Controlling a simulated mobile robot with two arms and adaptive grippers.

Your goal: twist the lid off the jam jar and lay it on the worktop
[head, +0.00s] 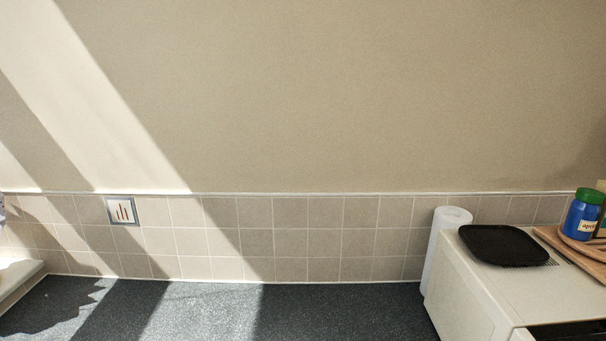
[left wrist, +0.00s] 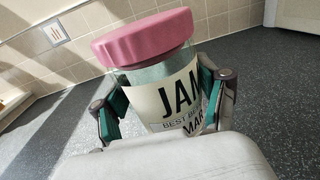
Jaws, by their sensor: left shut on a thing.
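The jam jar (left wrist: 168,98) is clear with a cream label reading "JAM", and it shows in the left wrist view only. Its pink ridged lid (left wrist: 143,37) sits on its mouth. My left gripper (left wrist: 165,105) is shut on the jar's body, with a teal-padded finger on each side below the lid. The jar looks tilted in this view, and its base is hidden behind the pale gripper body. The dark speckled worktop (left wrist: 280,100) spreads around the jar; I cannot tell if the jar touches it. My right gripper is in neither view.
In the head view, a white appliance (head: 475,285) stands at the right, with a black tray (head: 503,245), a wooden board (head: 585,260) and a blue jar with a green lid (head: 582,215) on top. A paper roll (head: 440,235) stands beside it. The worktop's middle (head: 300,312) is bare.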

